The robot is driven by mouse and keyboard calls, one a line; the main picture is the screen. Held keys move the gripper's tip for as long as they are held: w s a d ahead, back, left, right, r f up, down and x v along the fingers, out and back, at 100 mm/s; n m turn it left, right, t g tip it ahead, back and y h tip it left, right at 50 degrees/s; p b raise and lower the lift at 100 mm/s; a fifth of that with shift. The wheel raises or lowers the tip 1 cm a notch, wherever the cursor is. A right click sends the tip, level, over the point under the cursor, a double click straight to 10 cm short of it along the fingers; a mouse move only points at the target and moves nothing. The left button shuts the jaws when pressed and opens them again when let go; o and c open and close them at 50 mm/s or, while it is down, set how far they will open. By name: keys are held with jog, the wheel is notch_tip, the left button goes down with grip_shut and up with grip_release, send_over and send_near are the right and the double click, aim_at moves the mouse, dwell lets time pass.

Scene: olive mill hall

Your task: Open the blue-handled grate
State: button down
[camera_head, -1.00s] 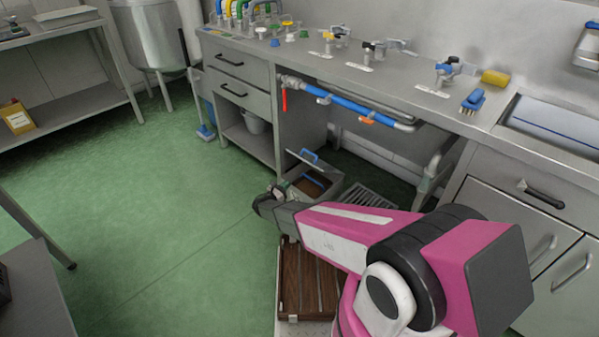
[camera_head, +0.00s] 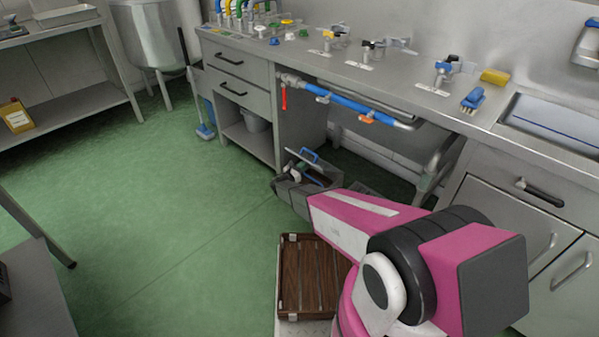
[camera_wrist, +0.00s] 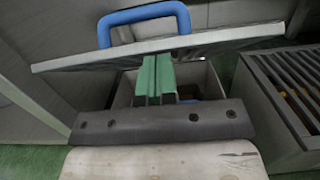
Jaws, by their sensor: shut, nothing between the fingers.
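The blue handle (camera_head: 309,154) stands on a grey panel, the blue-handled grate (camera_wrist: 225,38), which is raised and tilted over an open floor box. The handle (camera_wrist: 145,14) and the panel's edge also show at the top of the wrist view. The box's inner wall (camera_wrist: 208,78) shows below the panel. My gripper (camera_wrist: 156,65) is shut and empty. Its green fingers are in front of the box opening, with their tips close under the panel's edge; I cannot tell whether they touch it.
A slatted grate (camera_wrist: 290,80) lies beside the box on the right. A brown slatted wooden piece (camera_head: 305,275) is at the front, next to my arm. The steel counter (camera_head: 400,88) with a blue pipe (camera_head: 350,105) stands behind. The green floor (camera_head: 170,210) on the left is clear.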

aim_at(313, 153)
jog(key=shift+r, duration=0.1)
dwell(0.3)
jog(key=w+d+r+g+y, duration=0.1)
jog(key=r, duration=0.2)
jog(key=w+d+r+g+y, duration=0.1)
jog(key=w+d+r, duration=0.1)
jog(key=w+d+r+g+y, duration=0.1)
jog(key=w+d+r, duration=0.1)
jog(key=r, duration=0.1)
jog(key=shift+w+d+r, duration=0.2)
jog(key=shift+d+r, duration=0.05)
jog(key=shift+r, duration=0.05)
jog(key=w+d+r+g+y, duration=0.4)
jog(key=w+d+r, duration=0.1)
jog(key=w+d, duration=0.7)
jog(key=shift+r, duration=0.1)
jog(key=shift+a, duration=0.1)
